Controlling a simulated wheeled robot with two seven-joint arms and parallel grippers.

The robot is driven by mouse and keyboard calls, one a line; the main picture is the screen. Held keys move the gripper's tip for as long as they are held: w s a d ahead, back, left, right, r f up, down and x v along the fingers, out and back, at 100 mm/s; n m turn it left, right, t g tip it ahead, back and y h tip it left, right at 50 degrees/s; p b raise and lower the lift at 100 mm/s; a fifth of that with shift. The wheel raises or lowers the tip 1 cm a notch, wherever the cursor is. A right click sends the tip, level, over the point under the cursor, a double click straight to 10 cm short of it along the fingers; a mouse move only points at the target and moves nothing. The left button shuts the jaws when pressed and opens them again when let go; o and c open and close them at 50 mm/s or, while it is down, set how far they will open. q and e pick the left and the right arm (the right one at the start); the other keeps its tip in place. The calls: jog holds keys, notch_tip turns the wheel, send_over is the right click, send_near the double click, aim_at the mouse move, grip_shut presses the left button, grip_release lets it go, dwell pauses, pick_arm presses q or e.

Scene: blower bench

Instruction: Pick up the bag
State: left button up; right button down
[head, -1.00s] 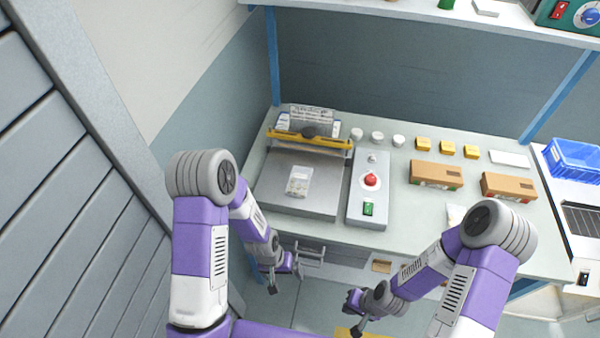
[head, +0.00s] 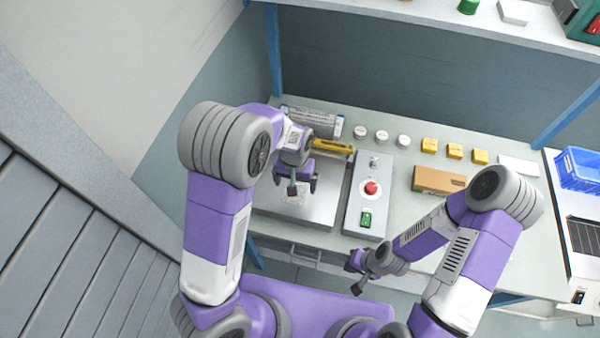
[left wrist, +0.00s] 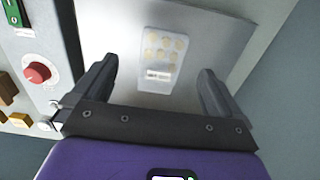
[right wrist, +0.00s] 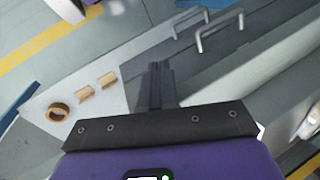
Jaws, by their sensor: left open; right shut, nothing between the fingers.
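The bag (left wrist: 160,48) is a small clear pouch with several tan round pieces and a white label. It lies flat on the metal plate of the sealing machine (head: 318,212). In the head view the bag (head: 300,200) is mostly hidden by my left gripper (head: 302,187). My left gripper is open and above the plate, pointing down. In the left wrist view its fingers (left wrist: 156,74) stand apart, one on each side of the bag, not touching it. My right gripper (head: 355,275) is shut and empty, low in front of the bench; its closed fingers show in the right wrist view (right wrist: 156,85).
Right of the plate stands a control box with a red button (head: 371,188) and a green switch (head: 366,218). A yellow bar (head: 334,147) crosses behind the plate. White jars, yellow blocks and a cardboard box (head: 438,180) stand further right. Drawer handles (right wrist: 220,30) are near my right gripper.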

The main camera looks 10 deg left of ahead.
aim_at(294, 198)
pick_arm(q)
jog(key=shift+w+f, duration=0.4)
jog(key=shift+f, duration=0.45)
jog(key=f, duration=0.1)
jog(key=s+f, duration=0.1)
jog(key=shift+s+a+f, duration=0.25)
jog(key=shift+s+f, duration=0.05)
jog(key=shift+f, duration=0.1)
jog(key=shift+w+a+f+b, duration=0.1)
jog(key=shift+f+b, duration=0.3)
jog(key=shift+f, duration=1.15)
pick_arm(e)
jog(key=shift+w+f, duration=0.1)
jog(key=shift+f, duration=0.3)
pick_arm(q)
jog(key=shift+c, duration=0.2)
jog(key=c, duration=1)
jog(key=shift+r, duration=0.15)
jog(key=shift+c, duration=0.2)
